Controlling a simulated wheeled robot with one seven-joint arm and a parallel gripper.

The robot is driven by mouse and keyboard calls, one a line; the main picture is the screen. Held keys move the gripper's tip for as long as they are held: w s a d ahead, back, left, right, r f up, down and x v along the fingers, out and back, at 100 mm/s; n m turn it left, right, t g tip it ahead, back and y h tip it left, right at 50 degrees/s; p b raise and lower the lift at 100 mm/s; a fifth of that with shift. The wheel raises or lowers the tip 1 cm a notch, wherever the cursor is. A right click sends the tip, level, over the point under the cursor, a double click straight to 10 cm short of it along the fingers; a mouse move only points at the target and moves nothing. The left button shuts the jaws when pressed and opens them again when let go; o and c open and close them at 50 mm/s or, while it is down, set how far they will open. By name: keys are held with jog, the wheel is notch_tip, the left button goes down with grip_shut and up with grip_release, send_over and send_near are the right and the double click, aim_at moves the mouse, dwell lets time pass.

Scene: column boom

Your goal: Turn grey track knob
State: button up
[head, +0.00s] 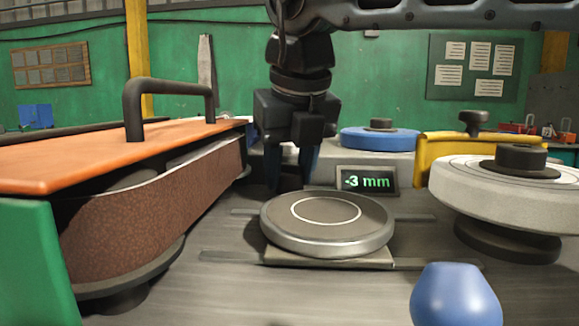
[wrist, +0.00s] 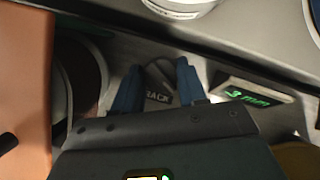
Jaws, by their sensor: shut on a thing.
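The grey track knob (wrist: 158,75) sits between the two blue fingers of my gripper (wrist: 157,84) in the wrist view. The fingers are shut on it from both sides. A label below the knob reads partly as "RACK". In the head view my gripper (head: 291,178) points down behind the round grey disc, and the knob is hidden there. A small display (head: 367,181) right of my gripper reads "-3 mm" in green; it also shows in the wrist view (wrist: 247,95).
A brown belt (head: 150,215) under an orange cover (head: 110,158) with a black handle stands at left. The grey disc (head: 327,222) is in front of my gripper. A pale wheel (head: 490,195), a yellow guard (head: 465,145) and a blue ball handle (head: 455,297) are at right. A blue disc (head: 375,139) lies behind.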

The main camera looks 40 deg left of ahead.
jog(key=shift+c, duration=0.7)
jog(key=shift+r+n+p, duration=0.15)
jog(key=shift+n+p, duration=0.15)
jog(key=shift+p, duration=0.1)
jog(key=n+p, duration=0.1)
jog(key=p, duration=0.1)
jog(key=n+g+p, duration=0.1)
jog(key=n+p, duration=0.1)
jog(key=shift+w+d+r+n+y, duration=0.1)
jog(key=shift+r+n+y, duration=0.05)
jog(key=shift+n+y, duration=0.2)
jog(key=n+g+p, duration=0.1)
jog(key=n+p, duration=0.1)
jog(key=p, duration=0.1)
jog(key=shift+w+n, duration=0.1)
jog(key=shift+n, duration=0.25)
jog(key=shift+n+g+p, duration=0.6)
jog(key=shift+n+p, duration=0.05)
jog(key=shift+n, duration=0.25)
jog(key=shift+f, duration=0.2)
jog(key=o, duration=1)
